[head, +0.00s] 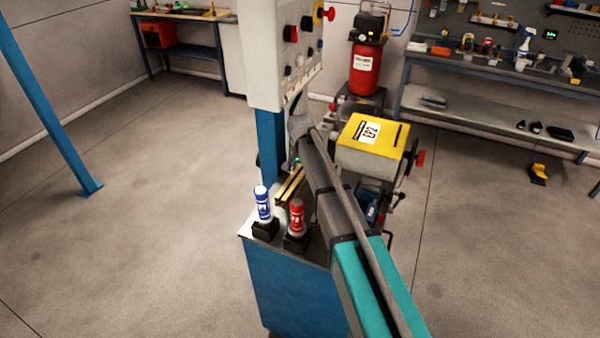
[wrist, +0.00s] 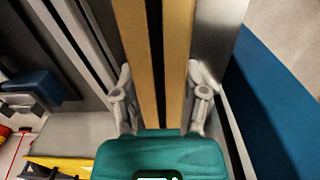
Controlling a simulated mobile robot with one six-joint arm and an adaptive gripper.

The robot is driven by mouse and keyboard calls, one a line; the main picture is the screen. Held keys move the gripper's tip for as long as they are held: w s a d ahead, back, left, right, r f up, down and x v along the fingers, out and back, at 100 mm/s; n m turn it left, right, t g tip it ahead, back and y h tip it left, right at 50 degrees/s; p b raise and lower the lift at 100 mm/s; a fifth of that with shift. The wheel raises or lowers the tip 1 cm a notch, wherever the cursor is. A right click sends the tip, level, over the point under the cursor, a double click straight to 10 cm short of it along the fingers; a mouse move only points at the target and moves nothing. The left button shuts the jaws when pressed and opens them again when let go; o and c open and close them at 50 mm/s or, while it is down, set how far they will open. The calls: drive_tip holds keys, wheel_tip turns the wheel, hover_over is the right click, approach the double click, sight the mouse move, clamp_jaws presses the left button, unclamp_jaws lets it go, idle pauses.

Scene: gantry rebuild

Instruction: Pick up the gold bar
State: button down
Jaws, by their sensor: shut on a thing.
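The gold bar (head: 289,187) is a long, gold-coloured profile with a dark groove down its middle. In the head view it lies slanted behind the blue and red bottles. In the wrist view the bar (wrist: 178,55) runs upward from between my fingers. My gripper (wrist: 162,88) is shut on the bar, with one finger on each side of it. In the head view my gripper is mostly hidden by my own arm; only a bit of it shows beside the far end of the bar. I cannot tell whether the bar touches the surface below.
A blue-and-white bottle (head: 262,205) and a red bottle (head: 297,217) stand in black holders on the blue cabinet (head: 290,290), close in front of the bar. A control panel (head: 275,60) stands behind. A yellow-topped machine (head: 372,133) is to the right. Open floor lies left.

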drive_tip(key=shift+r+p, duration=1.05)
drive_tip(key=shift+r, duration=0.4)
